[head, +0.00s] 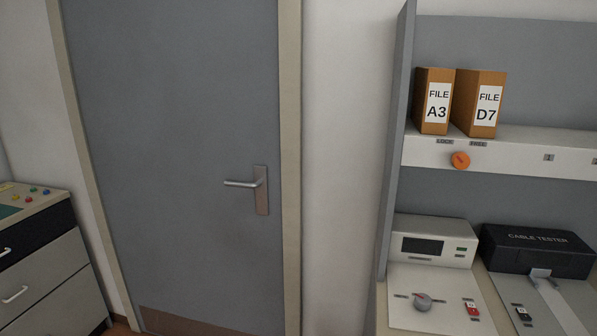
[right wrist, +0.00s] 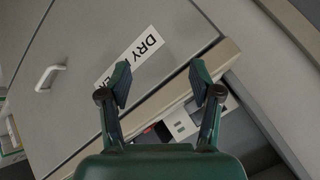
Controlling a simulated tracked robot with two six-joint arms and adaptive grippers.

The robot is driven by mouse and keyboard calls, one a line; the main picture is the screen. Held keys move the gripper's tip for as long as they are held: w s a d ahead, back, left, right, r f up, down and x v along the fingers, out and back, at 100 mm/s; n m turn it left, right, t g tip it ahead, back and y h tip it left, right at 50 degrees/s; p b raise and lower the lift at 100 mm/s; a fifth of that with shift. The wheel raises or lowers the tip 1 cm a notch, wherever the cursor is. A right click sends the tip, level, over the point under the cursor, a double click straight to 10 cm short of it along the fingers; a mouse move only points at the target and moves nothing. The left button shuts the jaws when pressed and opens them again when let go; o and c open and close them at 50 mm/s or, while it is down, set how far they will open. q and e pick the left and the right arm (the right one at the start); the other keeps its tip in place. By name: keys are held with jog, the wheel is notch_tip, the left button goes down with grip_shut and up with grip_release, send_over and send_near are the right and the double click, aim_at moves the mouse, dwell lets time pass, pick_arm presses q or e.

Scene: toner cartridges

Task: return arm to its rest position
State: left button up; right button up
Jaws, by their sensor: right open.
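My right gripper (right wrist: 160,85) shows in the right wrist view, with its two green and black fingers spread apart. It is open, and nothing is between the fingertips. Beyond the fingers is a grey panel (right wrist: 85,75) with a pale handle (right wrist: 50,77) and a white label (right wrist: 143,52) reading "DRY" and more text that a finger partly hides. I cannot tell whether the fingers touch anything. Neither gripper shows in the head view, and my left gripper is in neither view.
In the head view a closed grey door (head: 175,130) has a lever handle (head: 245,184). At right, a shelf (head: 520,148) holds two orange file boxes (head: 434,101), above a grey meter box (head: 432,241) and a black cable tester (head: 538,250). A drawer cabinet (head: 50,270) stands at left.

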jog(key=s+a+f+n+g+y, duration=0.1)
jog(key=s+a+f+g, duration=0.15)
jog(key=f, duration=0.35)
jog(key=s+a+f+n+g+y, duration=0.1)
jog(key=s+a+f, duration=0.1)
jog(key=s+f, duration=0.3)
jog(key=s+a+f+n+g+y, duration=0.2)
jog(key=s+a+f+n+g, duration=0.3)
jog(key=s+a+f, duration=0.3)
jog(key=s+f, duration=0.3)
jog(key=s, duration=0.3)
jog(key=shift+s, duration=0.4)
